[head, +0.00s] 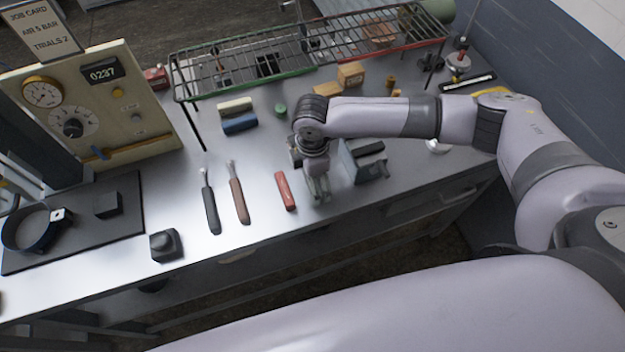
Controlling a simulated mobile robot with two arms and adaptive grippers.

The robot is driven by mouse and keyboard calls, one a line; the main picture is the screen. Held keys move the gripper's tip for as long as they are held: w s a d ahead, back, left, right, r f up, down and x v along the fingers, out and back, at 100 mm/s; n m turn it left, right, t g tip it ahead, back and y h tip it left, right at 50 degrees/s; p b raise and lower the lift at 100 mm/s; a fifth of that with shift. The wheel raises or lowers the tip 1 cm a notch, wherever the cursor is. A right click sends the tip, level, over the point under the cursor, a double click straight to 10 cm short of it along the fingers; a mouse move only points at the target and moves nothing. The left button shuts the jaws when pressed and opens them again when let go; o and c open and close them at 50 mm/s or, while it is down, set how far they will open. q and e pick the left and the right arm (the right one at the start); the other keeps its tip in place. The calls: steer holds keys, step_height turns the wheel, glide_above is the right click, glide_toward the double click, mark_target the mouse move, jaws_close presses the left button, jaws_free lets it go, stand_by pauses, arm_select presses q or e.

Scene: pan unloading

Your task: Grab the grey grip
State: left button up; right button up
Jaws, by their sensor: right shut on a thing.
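My right gripper (318,190) points down at the bench just right of the red grip (285,191). It is shut on the grey grip, which is mostly hidden between the fingers and hard to tell from the grey metal. The red grip lies apart from the fingers on the bench. A cream grip (235,106) and a blue grip (240,123) lie side by side farther back. My left gripper is not in view.
A dark-handled tool (211,210) and a brown-handled tool (239,200) lie left of the red grip. A grey block-like fixture (370,165) stands close right of the gripper. A wire rack (310,45) spans the back. A gauge panel (90,105) stands left.

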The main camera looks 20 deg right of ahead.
steer(key=c, duration=0.4)
steer(key=shift+r, duration=0.15)
